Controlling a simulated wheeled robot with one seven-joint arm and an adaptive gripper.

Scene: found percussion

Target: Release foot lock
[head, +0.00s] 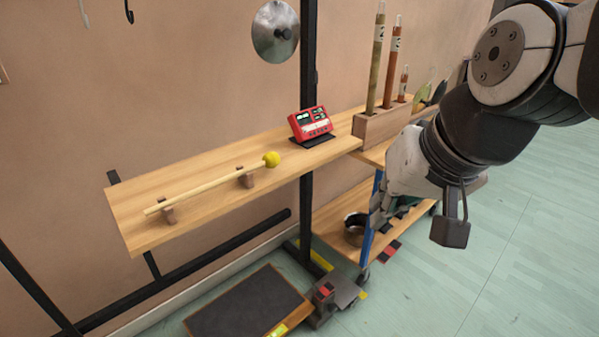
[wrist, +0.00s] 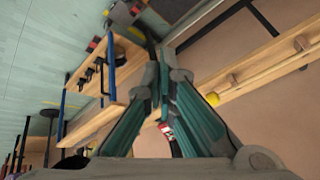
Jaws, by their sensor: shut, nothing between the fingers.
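I cannot tell for sure which part is the foot lock. A grey metal unit (head: 334,298) with red and yellow marks sits on the floor at the foot of the black rack. A small red-and-dark pedal-like piece (head: 390,251) sticks out low beside the wheeled wooden cart (head: 342,218); it also shows in the wrist view (wrist: 93,44). My gripper (head: 378,218) is shut and empty, pointing down in front of the cart, above floor level. In the wrist view its fingertips (wrist: 160,62) are together. My gripper hides part of the cart.
A wooden shelf (head: 205,197) holds a yellow-headed mallet (head: 215,186) and a red digital device (head: 311,123). Tubes in a wooden block (head: 380,125) stand on the cart. A dark pot (head: 354,228) sits on its lower shelf. A dark-topped platform (head: 245,303) lies on the floor. Open floor lies right.

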